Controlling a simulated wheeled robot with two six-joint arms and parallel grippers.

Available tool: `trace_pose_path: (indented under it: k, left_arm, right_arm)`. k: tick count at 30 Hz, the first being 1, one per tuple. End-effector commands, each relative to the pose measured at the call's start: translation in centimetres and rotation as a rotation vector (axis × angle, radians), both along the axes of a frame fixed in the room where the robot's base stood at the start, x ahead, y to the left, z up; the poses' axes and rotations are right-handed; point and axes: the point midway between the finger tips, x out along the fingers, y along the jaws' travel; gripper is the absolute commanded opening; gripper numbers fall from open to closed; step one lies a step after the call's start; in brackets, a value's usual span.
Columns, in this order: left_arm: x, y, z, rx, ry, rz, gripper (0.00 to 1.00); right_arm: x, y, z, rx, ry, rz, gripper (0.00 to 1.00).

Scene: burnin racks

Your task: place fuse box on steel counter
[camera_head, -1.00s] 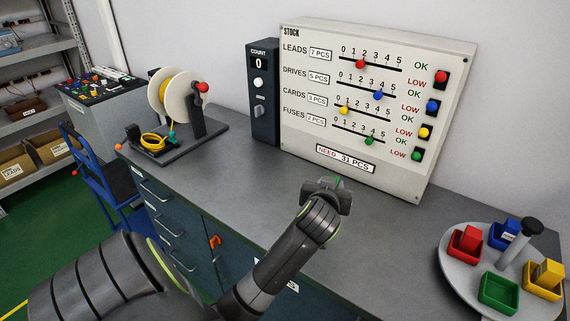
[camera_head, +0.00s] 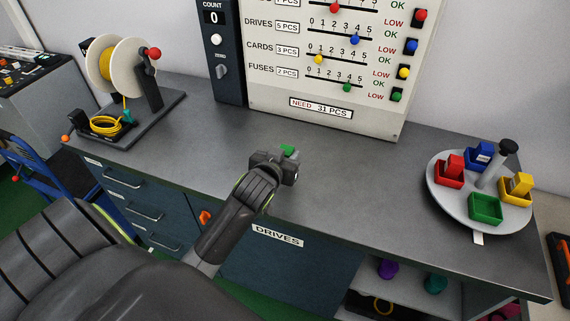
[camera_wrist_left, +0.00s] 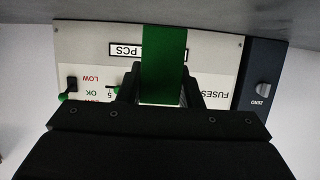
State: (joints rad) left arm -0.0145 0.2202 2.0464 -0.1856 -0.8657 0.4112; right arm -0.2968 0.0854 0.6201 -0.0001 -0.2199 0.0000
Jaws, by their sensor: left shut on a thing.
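My left gripper (camera_head: 287,162) is shut on a small green block, the fuse box (camera_head: 288,150), above the front part of the grey steel counter (camera_head: 350,180). In the left wrist view the green fuse box (camera_wrist_left: 163,65) stands between the two dark fingers and sticks out beyond them. In the head view the gripper body hides most of it. A gap below it cannot be judged exactly. My right gripper is in neither view.
A round tray (camera_head: 440,201) at the right holds red, blue, yellow and green bins; the green bin (camera_head: 485,207) looks empty. A stock board (camera_head: 300,95) and counter box (camera_head: 220,75) stand behind. A cable reel (camera_head: 108,65) stands left. The middle counter is clear.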

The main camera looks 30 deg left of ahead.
Motion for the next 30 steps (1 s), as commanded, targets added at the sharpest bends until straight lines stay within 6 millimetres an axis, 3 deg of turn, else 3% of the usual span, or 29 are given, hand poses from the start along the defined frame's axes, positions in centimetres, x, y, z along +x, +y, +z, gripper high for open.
trace_pose_path:
  k: [9, 20, 21, 26, 30]
  left_arm:
    - [0.0, 0.0, -3.8, -0.001, 0.001, -0.001, 0.1]
    - [0.0, 0.0, -4.2, 0.0, 0.0, -0.001, 0.1]
    - [0.0, 0.0, -4.2, 0.0, 0.0, -0.001, 0.34]
    - [0.0, 0.0, -4.2, 0.0, 0.0, -0.001, 0.54]
    - [0.0, 0.0, -4.2, 0.0, 0.0, 0.0, 0.54]
  right_arm:
    - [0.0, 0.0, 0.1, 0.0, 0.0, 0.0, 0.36]
    - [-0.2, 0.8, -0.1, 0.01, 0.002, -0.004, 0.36]
    - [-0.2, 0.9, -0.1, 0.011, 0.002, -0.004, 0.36]
    - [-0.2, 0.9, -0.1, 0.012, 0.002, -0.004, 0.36]
    - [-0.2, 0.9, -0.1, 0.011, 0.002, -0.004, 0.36]
